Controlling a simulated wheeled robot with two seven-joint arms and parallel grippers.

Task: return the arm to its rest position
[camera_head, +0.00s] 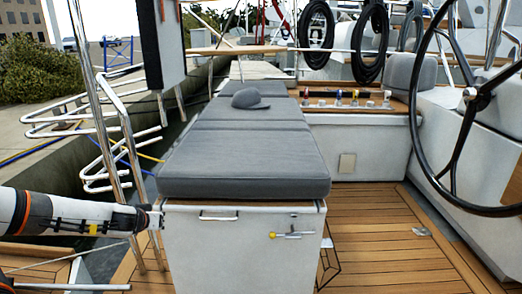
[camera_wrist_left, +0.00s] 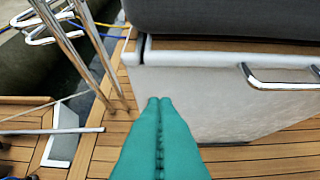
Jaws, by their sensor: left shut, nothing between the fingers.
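My left arm (camera_head: 75,214) comes in from the left in the head view. Its far end is near the front left corner of a white locker box (camera_head: 240,255). In the left wrist view, my left gripper (camera_wrist_left: 160,101) shows as two teal fingers pressed together with nothing between them. The fingertips appear in front of the white box's lower left part, above the wooden deck; I cannot tell the exact gap. The teal fingers cannot be made out in the head view. My right gripper is not in view.
A grey cushion (camera_head: 245,160) tops the box, with a grey cap (camera_head: 250,98) on it. The box front has a handle (camera_head: 218,217) and a yellow-ended latch (camera_head: 290,235). Metal posts (camera_head: 100,120) stand left, a black steering wheel (camera_head: 418,130) right.

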